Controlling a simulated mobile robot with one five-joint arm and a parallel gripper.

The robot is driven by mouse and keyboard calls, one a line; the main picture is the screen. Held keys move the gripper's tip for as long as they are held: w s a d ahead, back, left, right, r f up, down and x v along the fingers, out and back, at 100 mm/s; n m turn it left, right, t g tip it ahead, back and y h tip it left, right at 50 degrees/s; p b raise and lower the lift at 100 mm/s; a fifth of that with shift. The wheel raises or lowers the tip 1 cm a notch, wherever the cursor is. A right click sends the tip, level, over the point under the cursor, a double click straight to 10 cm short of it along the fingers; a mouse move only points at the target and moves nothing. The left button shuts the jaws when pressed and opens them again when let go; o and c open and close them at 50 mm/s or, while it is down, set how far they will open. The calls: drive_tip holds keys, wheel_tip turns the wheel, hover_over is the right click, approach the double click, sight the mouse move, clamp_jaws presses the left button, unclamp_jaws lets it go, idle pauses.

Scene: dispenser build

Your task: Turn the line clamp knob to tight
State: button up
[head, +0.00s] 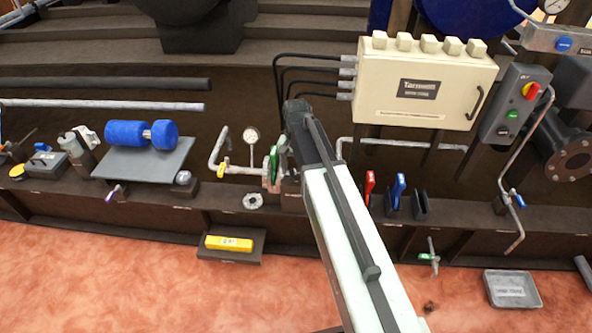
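I cannot pick out a line clamp knob with certainty at this size. My gripper (281,164) hangs below the bent end of my arm, in front of the workbench. A green upright piece (273,163) shows right at the gripper, close to the pipe with the gauge (251,135); whether it is held or just behind the fingers is unclear. My arm hides what lies behind and just right of the gripper. A small round metal flange (253,201) lies on the bench below and left of the gripper. A yellow-handled valve (223,169) sits on the pipe to the left.
A cream control box (424,86) with black cables stands behind my arm. Red (369,187) and blue (398,189) handled pieces stand right of it. A green-marked T-handle (430,257) is on the front.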

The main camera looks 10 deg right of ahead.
sight(296, 171)
wheel_tip(296, 171, up, 8)
drive_tip(key=p, duration=0.8)
drive_tip(key=shift+f, duration=0.1)
